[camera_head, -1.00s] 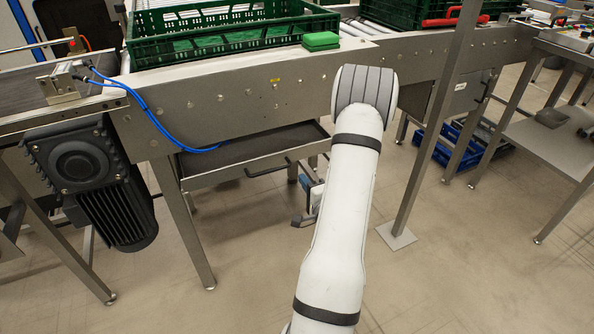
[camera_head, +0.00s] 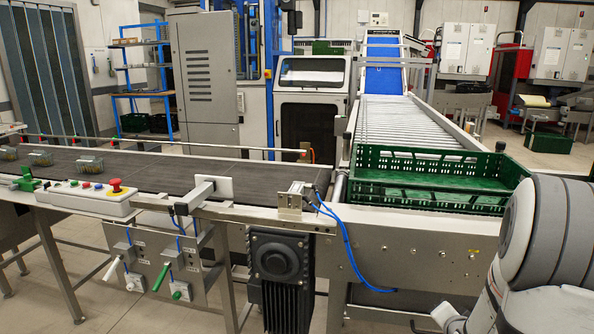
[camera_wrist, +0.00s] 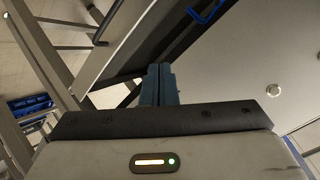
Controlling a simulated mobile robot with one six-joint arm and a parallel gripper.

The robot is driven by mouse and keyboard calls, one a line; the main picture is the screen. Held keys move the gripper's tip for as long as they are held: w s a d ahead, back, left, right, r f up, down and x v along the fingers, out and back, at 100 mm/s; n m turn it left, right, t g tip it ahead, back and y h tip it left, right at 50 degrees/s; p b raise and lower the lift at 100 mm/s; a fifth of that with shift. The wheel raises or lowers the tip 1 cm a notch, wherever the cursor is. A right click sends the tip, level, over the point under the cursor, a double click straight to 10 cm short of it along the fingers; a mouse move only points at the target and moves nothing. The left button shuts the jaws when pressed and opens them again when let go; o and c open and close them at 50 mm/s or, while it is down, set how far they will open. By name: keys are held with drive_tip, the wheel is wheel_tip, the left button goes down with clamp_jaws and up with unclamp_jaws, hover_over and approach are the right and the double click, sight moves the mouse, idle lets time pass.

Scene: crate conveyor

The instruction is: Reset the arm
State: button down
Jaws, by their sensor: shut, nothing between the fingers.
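My gripper (camera_wrist: 160,84) shows in the wrist view with its two blue-grey fingers pressed together and nothing between them. It is close to a metal frame with a pale panel (camera_wrist: 245,60). In the head view my white and grey arm fills the lower right corner, and my gripper is out of that view.
A green crate (camera_head: 430,203) stands at the near end of the roller conveyor (camera_head: 405,125). A dark belt (camera_head: 150,168) runs left, carrying several small items. A control box with a red button (camera_head: 116,185) sits on its near edge. A motor (camera_head: 278,258) hangs below.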

drive_tip(key=s+a+r+n+g+y+p, duration=0.1)
drive_tip(key=s+a+r+n+g+p, duration=0.2)
drive_tip(key=a+r, duration=0.45)
drive_tip(key=s+a+r+n+g+p, duration=0.2)
drive_tip(key=s+a+r+n+p, duration=0.3)
drive_tip(key=r, duration=0.4)
drive_tip(key=s+a+r+n+g+y+p, duration=0.2)
drive_tip(key=s+a+r+n+g+p, duration=0.1)
drive_tip(key=s+a+r, duration=0.6)
drive_tip(key=shift+s+a+n+p, duration=0.5)
drive_tip(key=shift+s+a+p, duration=0.45)
drive_tip(key=shift+a, duration=0.1)
